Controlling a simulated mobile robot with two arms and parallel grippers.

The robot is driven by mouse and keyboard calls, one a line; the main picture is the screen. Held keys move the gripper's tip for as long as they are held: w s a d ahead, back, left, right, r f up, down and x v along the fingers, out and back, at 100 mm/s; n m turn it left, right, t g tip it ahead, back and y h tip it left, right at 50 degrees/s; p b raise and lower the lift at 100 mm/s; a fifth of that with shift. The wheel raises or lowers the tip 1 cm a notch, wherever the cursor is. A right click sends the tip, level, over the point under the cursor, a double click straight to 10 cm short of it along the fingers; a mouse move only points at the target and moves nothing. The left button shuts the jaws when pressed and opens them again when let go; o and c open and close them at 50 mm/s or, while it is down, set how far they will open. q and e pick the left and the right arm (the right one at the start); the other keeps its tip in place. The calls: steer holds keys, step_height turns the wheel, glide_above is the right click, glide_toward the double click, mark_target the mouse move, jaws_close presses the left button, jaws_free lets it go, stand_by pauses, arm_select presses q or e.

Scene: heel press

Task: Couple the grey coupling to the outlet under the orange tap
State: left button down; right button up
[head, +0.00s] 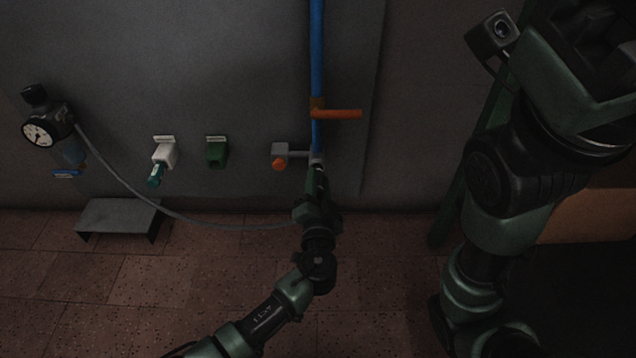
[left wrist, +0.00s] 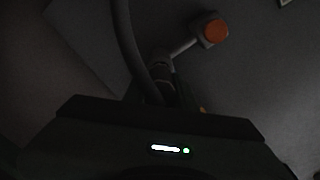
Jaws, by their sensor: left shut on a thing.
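The orange tap (head: 338,113) sticks out to the right from a blue pipe (head: 317,60) on the wall. The outlet (head: 317,157) is the small grey end at the foot of that pipe. My left gripper (head: 318,178) is right below the outlet, pointing up at it, and shut on the grey coupling. The coupling is mostly hidden by the fingers and the dark picture. A grey hose (head: 185,217) leads to my gripper and also shows in the left wrist view (left wrist: 126,40). I cannot tell whether coupling and outlet touch. My right gripper is not in view.
A grey block with an orange knob (head: 279,164) sits just left of the outlet. Further left are a green fitting (head: 216,151), a white fitting (head: 164,153) and a gauge unit (head: 42,130). A low grey step (head: 120,214) stands on the tiled floor.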

arm_select(q)
steer(key=shift+w+b, duration=0.5)
steer(key=shift+w, duration=0.25)
steer(key=c, duration=1.1)
jaws_free()
steer(key=shift+o, duration=0.2)
